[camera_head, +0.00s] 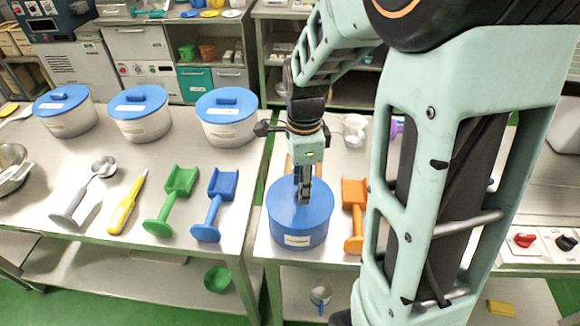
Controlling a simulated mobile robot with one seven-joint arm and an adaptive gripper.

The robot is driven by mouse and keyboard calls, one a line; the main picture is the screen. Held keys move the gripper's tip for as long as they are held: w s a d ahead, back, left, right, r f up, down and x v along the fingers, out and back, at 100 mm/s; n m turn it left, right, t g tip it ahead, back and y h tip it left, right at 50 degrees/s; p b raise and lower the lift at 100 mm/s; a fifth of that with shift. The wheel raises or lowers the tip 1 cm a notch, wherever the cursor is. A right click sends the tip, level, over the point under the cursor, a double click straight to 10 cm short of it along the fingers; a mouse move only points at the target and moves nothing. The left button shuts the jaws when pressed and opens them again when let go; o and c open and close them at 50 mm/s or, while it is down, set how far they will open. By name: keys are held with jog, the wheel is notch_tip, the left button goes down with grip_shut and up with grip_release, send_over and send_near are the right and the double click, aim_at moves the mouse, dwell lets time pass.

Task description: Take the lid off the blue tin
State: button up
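The blue tin (299,236) stands on the right-hand table near its front edge. It is round, with a pale label on its front side. Its flat blue lid (281,205) sits on top. My gripper (303,199) points straight down over the middle of the lid, with its fingertips at or just above the surface. The fingers look close together. Any knob or handle on the lid is hidden behind them, so I cannot tell whether they hold anything.
An orange scoop (354,222) lies close to the tin's right. On the left table are a blue scoop (214,205), a green scoop (172,200) and several white tubs with blue lids (226,118). A gap separates the tables.

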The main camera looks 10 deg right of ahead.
jog(key=shift+f, duration=0.65)
grip_shut()
jog(key=shift+r, duration=0.15)
